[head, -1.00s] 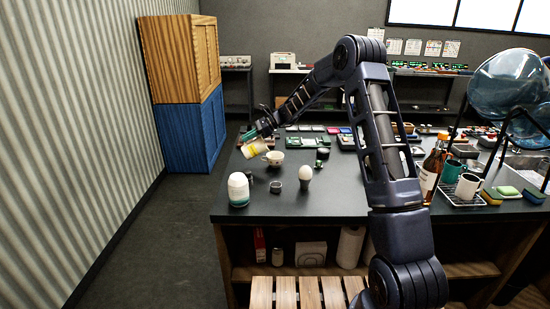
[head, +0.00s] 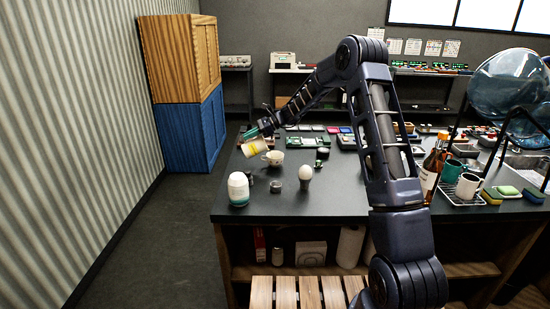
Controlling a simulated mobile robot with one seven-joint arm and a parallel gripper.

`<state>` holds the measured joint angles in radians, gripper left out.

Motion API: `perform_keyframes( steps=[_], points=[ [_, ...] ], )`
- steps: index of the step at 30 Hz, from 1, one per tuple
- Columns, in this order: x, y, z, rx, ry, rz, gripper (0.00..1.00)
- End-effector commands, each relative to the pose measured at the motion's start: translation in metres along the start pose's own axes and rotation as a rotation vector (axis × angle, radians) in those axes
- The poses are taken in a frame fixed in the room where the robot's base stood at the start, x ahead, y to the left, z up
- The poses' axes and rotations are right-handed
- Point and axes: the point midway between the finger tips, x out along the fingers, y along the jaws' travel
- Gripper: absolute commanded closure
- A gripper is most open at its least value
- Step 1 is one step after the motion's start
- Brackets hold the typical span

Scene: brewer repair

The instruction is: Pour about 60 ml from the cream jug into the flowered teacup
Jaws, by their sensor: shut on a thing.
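My gripper (head: 250,135) is at the far left part of the dark counter and is shut on a pale cream and yellow vessel, which I take for the cream jug (head: 254,148). The jug is tilted and held above the counter, just up and left of a small pale cup, which I take for the flowered teacup (head: 273,158). The teacup stands upright on the counter. Its flower pattern is too small to make out. I cannot see any stream of cream or the level in the cup.
On the dark counter (head: 290,208), a white canister with a green base (head: 238,189), a small grey cup (head: 276,186), a metal cup (head: 305,185) and an egg in a holder (head: 306,172) stand nearer me. Green circuit boards (head: 300,142) lie behind. A bottle (head: 431,172) stands right.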

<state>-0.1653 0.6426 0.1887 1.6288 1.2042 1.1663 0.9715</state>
Motion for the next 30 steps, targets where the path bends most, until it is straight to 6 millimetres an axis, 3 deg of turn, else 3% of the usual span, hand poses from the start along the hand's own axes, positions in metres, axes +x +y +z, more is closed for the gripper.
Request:
perform_keyframes(
  steps=[20,30],
  points=[
    [-0.003,0.000,0.002,0.000,-0.033,0.000,1.00],
    [0.029,0.000,-0.011,-0.006,0.267,0.001,1.00]
  ],
)
